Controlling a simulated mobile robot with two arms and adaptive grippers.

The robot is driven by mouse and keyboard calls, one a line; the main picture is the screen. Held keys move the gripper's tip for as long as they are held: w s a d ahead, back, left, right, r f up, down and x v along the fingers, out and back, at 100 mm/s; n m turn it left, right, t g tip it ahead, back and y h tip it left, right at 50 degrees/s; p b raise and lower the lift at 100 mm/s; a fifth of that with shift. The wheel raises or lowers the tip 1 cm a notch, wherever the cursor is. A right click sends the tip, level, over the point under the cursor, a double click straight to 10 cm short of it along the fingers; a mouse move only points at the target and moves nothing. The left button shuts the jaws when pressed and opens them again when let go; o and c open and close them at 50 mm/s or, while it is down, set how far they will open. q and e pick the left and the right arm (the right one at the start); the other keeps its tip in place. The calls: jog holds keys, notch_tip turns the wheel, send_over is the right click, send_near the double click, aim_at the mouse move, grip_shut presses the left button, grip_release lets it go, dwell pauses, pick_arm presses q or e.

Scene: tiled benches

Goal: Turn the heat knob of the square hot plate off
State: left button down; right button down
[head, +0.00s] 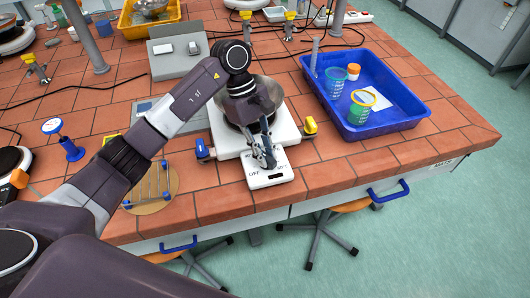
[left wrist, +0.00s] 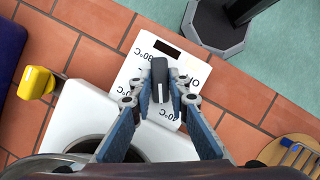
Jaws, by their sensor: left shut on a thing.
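The square white hot plate (head: 227,143) stands near the front edge of the tiled bench, with a steel bowl (head: 270,92) over it. Its front control panel (head: 272,180) bears OFF and temperature labels, and also shows in the left wrist view (left wrist: 136,66). My left gripper (head: 266,160) reaches down to the panel from above. In the left wrist view its fingers (left wrist: 163,88) are shut on the dark, elongated heat knob (left wrist: 160,72). The knob has a pale mark, but I cannot tell which label it points to. My right gripper is not in view.
A blue tray (head: 411,117) with cups stands to the right. A round wooden board with a wire rack (head: 150,189) lies to the left. The bench's front edge is close to the panel.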

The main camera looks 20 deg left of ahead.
pick_arm(q)
jog(key=shift+a+f+n+t+b, duration=0.15)
jog(key=shift+n+t+b, duration=0.35)
jog(key=shift+n+b, duration=0.55)
jog(key=n+t+b, duration=0.1)
jog(key=n+b, duration=0.2)
jog(key=shift+s+n, duration=0.15)
jog(key=shift+n, duration=0.1)
jog(key=n+t+b, duration=0.1)
jog(key=n+b, duration=0.1)
jog(key=n, duration=0.1)
jog(key=shift+s+t+b, duration=0.1)
jog(key=shift+t+b, duration=0.2)
jog(key=shift+r+n+t+b, duration=0.2)
jog(key=shift+n+t+b, duration=0.45)
jog(key=shift+n, duration=0.95)
jog(key=c, duration=1.8)
grip_release()
jog(key=shift+c, duration=0.2)
jog(key=shift+y, duration=0.3)
